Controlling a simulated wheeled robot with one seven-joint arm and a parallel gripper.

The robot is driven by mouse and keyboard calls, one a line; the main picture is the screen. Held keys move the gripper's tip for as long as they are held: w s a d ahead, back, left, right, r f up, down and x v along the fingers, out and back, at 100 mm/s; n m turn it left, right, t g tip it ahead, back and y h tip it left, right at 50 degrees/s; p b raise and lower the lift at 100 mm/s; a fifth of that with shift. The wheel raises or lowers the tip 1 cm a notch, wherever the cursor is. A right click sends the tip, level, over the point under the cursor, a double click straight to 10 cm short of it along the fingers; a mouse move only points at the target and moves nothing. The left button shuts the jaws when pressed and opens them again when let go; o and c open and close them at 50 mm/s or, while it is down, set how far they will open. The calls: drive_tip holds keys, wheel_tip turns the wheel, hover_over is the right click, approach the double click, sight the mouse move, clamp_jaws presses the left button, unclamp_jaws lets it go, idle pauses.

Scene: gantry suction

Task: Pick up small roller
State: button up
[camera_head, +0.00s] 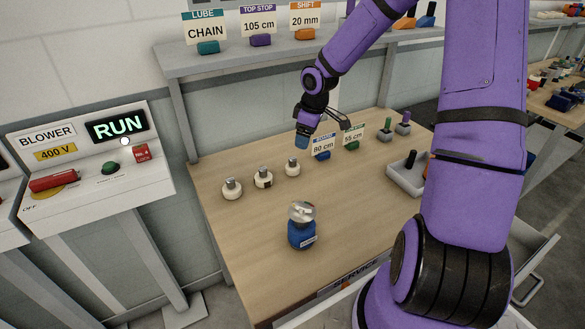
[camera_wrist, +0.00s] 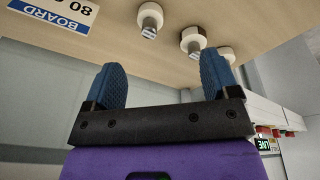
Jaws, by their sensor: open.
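Three white round pieces with short grey metal stems stand in a row on the wooden table: a left one (camera_head: 232,189), a middle one (camera_head: 263,179) and a right one (camera_head: 292,168). They look like small rollers or cups; I cannot tell which is the small roller. In the wrist view they show at the top: one (camera_wrist: 150,16), a second (camera_wrist: 193,41) and a third (camera_wrist: 227,55), partly hidden. My gripper (camera_head: 304,142) is above the table, behind the right piece in the head view. Its blue fingers (camera_wrist: 160,88) are apart, with nothing between them.
An "80 cm" board sign (camera_head: 322,147) and "55 cm" sign (camera_head: 352,138) stand right of my gripper. A grey tray (camera_head: 403,180) is at right. A shelf (camera_head: 235,63) runs behind. The table's left front is clear.

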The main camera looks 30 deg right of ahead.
sight(293, 158)
drive_tip(key=w+f, duration=0.1)
drive_tip(key=f, duration=0.2)
drive_tip(key=w+f+y, duration=0.1)
drive_tip(key=w+f, duration=0.1)
drive_tip(key=f, duration=0.2)
drive_tip(key=w+f+t+y, duration=0.1)
drive_tip(key=w+f, duration=0.1)
drive_tip(key=f, duration=0.1)
drive_tip(key=shift+d+f+n, duration=0.2)
drive_tip(key=shift+f+n, duration=0.1)
drive_tip(key=shift+n, duration=0.1)
drive_tip(key=shift+w+a+x, duration=0.15)
drive_tip(key=shift+x, duration=1.2)
drive_tip(key=shift+w+a+x, duration=0.15)
drive_tip(key=shift+x, duration=1.25)
drive_tip(key=shift+r, duration=0.25)
drive_tip(key=c, duration=1)
drive_tip(key=shift+c, duration=0.2)
